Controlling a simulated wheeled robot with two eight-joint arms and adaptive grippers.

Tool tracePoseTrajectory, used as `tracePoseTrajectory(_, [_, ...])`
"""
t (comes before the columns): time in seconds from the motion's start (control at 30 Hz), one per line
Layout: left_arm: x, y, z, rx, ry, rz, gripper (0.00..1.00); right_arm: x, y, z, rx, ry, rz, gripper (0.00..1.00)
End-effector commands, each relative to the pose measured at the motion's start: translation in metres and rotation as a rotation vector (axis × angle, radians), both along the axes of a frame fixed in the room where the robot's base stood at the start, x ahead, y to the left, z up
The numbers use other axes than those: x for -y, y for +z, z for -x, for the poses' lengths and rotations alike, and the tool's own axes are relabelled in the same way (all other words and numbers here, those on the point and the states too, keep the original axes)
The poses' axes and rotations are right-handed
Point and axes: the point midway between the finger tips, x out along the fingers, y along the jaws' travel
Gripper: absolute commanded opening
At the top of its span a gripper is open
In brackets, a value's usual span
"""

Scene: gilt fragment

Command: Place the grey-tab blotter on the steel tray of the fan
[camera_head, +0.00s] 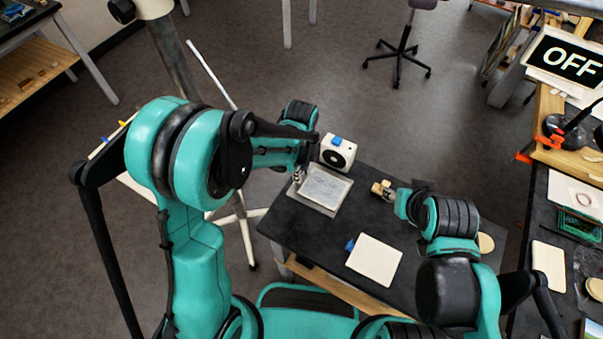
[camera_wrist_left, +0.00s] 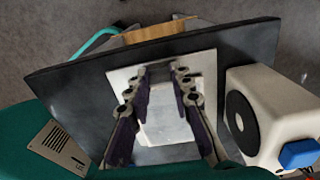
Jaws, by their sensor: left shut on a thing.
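The blotter (camera_head: 326,186), a pale bluish-white sheet, is over the steel tray (camera_head: 321,209) of the fan. The tray's grey rim shows around it. I cannot tell whether the sheet touches the tray. The fan (camera_head: 338,151) is a white box with a round black grille and a blue button; it shows at the right of the left wrist view (camera_wrist_left: 270,115). My left gripper (camera_head: 298,176) is shut on the blotter's edge beside the fan; its fingers hide the grey tab. My right gripper (camera_head: 383,189) is over the table, right of the tray; its fingers are too small to judge.
Another white blotter with a blue tab (camera_head: 374,260) lies on the dark table (camera_head: 290,228) nearer me. A round tan disc (camera_head: 486,243) lies at the right. A crowded bench with an OFF sign (camera_head: 570,62) stands further right. The table between the tray and the blue-tab blotter is bare.

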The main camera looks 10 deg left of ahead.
Motion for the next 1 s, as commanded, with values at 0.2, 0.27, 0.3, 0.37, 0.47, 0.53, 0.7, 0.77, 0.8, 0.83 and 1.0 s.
tracePoseTrajectory(0.2, [0.000,-0.001,0.000,0.000,0.000,0.000,0.06,0.000,0.000,0.000,0.000,0.000,0.000,0.40])
tracePoseTrajectory(0.27, [0.000,-0.002,0.000,0.000,0.001,0.000,0.06,0.000,-0.001,0.000,0.000,0.000,0.000,0.40])
tracePoseTrajectory(0.3, [0.000,-0.003,0.000,0.000,0.000,0.000,0.06,0.000,-0.003,0.000,0.000,0.000,0.000,0.40])
tracePoseTrajectory(0.37, [0.000,-0.005,0.000,0.000,0.000,0.000,0.24,0.000,-0.004,0.000,0.000,0.000,0.000,0.40])
tracePoseTrajectory(0.47, [0.000,-0.004,0.000,0.000,0.001,0.000,0.42,0.000,-0.003,0.000,0.000,0.000,0.000,0.40])
tracePoseTrajectory(0.53, [0.000,-0.003,0.000,0.000,0.001,0.000,0.42,0.000,-0.003,0.000,0.000,0.000,0.000,0.40])
tracePoseTrajectory(0.7, [0.000,-0.003,0.000,0.000,0.001,0.000,0.42,0.000,-0.003,0.000,0.000,0.000,0.000,0.40])
tracePoseTrajectory(0.77, [0.000,-0.002,0.000,0.000,0.001,0.000,0.42,0.000,-0.001,0.000,0.000,0.000,0.000,0.40])
tracePoseTrajectory(0.8, [0.000,0.000,0.000,0.000,0.001,0.000,0.42,0.000,0.001,0.000,0.000,0.000,0.000,0.40])
tracePoseTrajectory(0.83, [0.000,0.003,0.000,0.000,0.001,0.000,0.42,0.000,0.003,0.000,0.000,0.000,0.000,0.40])
tracePoseTrajectory(1.0, [0.000,0.033,0.001,0.000,0.001,0.000,0.42,0.000,0.012,0.000,0.000,0.000,0.000,0.40])
